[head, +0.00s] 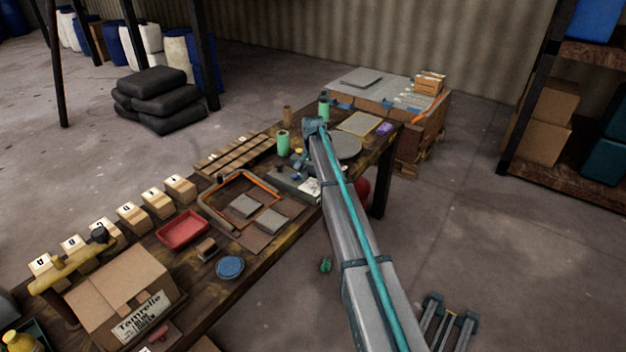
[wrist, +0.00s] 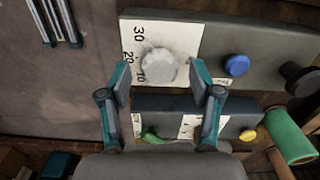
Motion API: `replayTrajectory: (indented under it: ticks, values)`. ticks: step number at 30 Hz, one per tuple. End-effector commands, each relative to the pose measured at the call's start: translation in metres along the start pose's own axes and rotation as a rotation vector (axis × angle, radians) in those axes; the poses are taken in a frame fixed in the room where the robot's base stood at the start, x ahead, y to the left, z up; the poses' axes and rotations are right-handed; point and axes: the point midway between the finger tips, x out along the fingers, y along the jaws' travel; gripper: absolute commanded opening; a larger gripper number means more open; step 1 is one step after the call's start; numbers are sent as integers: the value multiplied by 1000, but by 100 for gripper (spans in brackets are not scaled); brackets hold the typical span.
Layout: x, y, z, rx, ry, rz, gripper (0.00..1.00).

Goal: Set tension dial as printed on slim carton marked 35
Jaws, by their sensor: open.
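In the wrist view a pale grey faceted dial (wrist: 158,65) sits on a white scale plate (wrist: 185,38) printed 30, 20 and 10. My gripper (wrist: 161,76) is open, with one finger to each side of the dial's lower part in the picture. I cannot tell whether either finger touches it. No pointer mark on the dial can be made out. In the head view my arm hides much of the control panel (head: 297,180). I cannot make out a slim carton marked 35 in either view.
A blue knob (wrist: 237,65), a black knob (wrist: 298,77) and a green cylinder (wrist: 289,136) lie right of the dial. In the head view the bench holds a red tray (head: 183,230), a large carton (head: 118,290) and several lettered blocks. A shelf rack stands at right.

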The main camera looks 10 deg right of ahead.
Motion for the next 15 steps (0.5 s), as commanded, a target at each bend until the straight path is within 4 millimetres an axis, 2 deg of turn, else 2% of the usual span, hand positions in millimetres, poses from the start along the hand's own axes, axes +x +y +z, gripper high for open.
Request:
replayTrajectory:
  ticks: [5,15]
  values:
    - [-24,0,0,0,2,-2,64]
    - [-88,0,0,0,2,-1,64]
